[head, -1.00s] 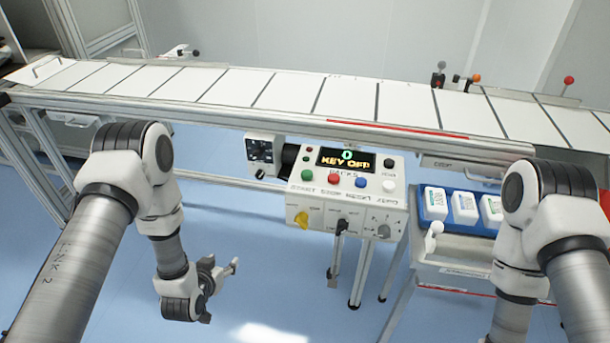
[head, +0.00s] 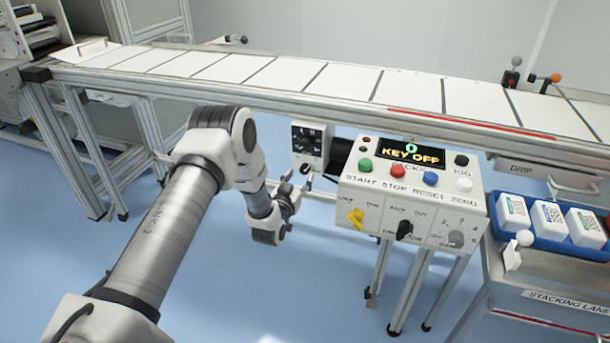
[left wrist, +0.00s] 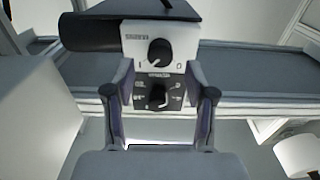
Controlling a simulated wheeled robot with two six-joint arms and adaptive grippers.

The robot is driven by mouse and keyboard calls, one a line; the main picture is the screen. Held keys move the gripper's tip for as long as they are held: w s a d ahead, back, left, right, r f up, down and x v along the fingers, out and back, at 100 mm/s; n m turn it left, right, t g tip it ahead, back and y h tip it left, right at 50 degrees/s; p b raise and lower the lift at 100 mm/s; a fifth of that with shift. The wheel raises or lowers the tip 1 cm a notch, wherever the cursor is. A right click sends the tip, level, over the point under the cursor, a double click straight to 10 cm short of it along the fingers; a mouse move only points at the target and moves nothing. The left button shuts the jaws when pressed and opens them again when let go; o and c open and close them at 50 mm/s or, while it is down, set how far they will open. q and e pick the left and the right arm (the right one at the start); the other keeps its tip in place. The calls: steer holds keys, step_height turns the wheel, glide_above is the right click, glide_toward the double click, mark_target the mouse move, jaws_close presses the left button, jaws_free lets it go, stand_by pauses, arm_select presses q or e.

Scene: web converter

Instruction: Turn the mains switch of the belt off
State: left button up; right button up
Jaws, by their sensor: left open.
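A small switch box (head: 308,158) hangs under the belt, left of the control console. In the left wrist view its white face carries a black rotary knob (left wrist: 160,53) with a small blurred label and I and O marks. A second knob (left wrist: 157,95) sits on a dark panel (left wrist: 175,101) of the box. I cannot read the exact pointer angle. My left gripper (head: 297,180) is open and empty, just below the box in the head view. Its fingers (left wrist: 160,66) stand apart on either side of the knobs. I see no contact. My right gripper is out of view.
The console (head: 412,190) has coloured buttons, a yellow key switch (head: 356,217), black and grey knobs, and a display (head: 411,153) reading KEY OFF. The belt (head: 350,92) runs above. A blue tray (head: 520,241) of white packs stands at right. Floor at left is clear.

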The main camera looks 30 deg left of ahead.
mark_target(304, 171)
arm_select(q)
steer(key=x, duration=0.3)
steer(key=shift+w+a, duration=0.1)
steer(key=shift+w, duration=0.25)
jaws_close()
